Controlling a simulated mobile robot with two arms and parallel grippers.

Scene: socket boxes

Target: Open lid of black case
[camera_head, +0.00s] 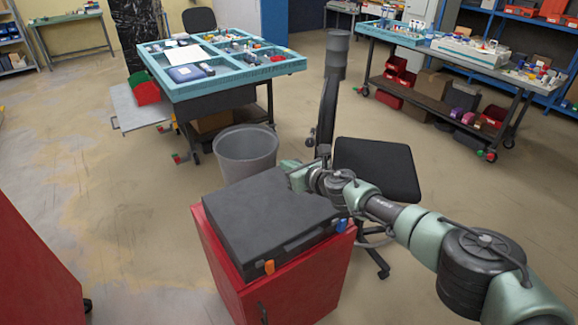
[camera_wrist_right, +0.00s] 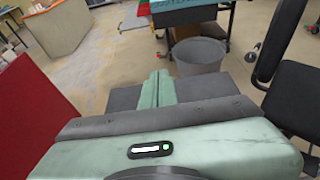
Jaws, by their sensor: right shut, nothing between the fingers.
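The black case (camera_head: 268,220) lies flat on top of a red cabinet (camera_head: 290,290), its lid down. Its front side carries an orange latch (camera_head: 269,267) and a blue latch (camera_head: 342,225); I cannot tell whether they are undone. My right gripper (camera_head: 288,168) is at the far edge of the case, with its arm coming in from the right. In the right wrist view its fingers (camera_wrist_right: 158,80) are together with nothing between them, and the dark case (camera_wrist_right: 125,98) shows on both sides of them. I cannot tell whether they touch it. My left gripper is out of view.
A grey bin (camera_head: 246,150) stands just behind the cabinet. A black chair (camera_head: 378,168) is behind my right arm. A blue-topped workbench (camera_head: 290,67) with sorted parts stands farther back. A red surface (camera_head: 35,270) is at the left edge. Open floor lies left of the cabinet.

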